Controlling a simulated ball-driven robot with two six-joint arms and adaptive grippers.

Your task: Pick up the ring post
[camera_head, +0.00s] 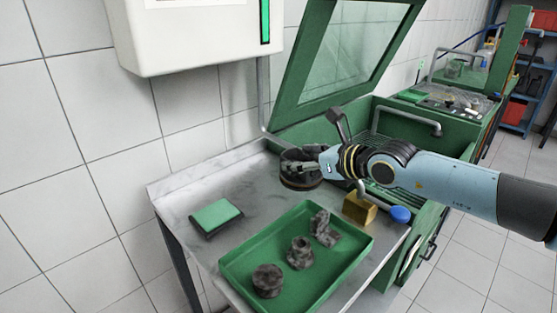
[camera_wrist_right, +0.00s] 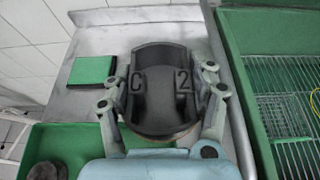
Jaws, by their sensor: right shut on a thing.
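The ring post, as I take it, is a dark round piece (camera_head: 300,182) at the back of the metal bench. In the right wrist view my right gripper (camera_wrist_right: 161,103) has one finger on each side of the piece. I cannot tell whether its base touches the bench. My left gripper is not in view.
A green tray (camera_head: 240,266) at the front holds several dirty grey parts. A green pad (camera_head: 215,215) lies to the left. A yellow block (camera_head: 359,208) and a blue round thing (camera_head: 400,214) sit to the right. A green washer with a raised lid (camera_head: 290,105) stands behind.

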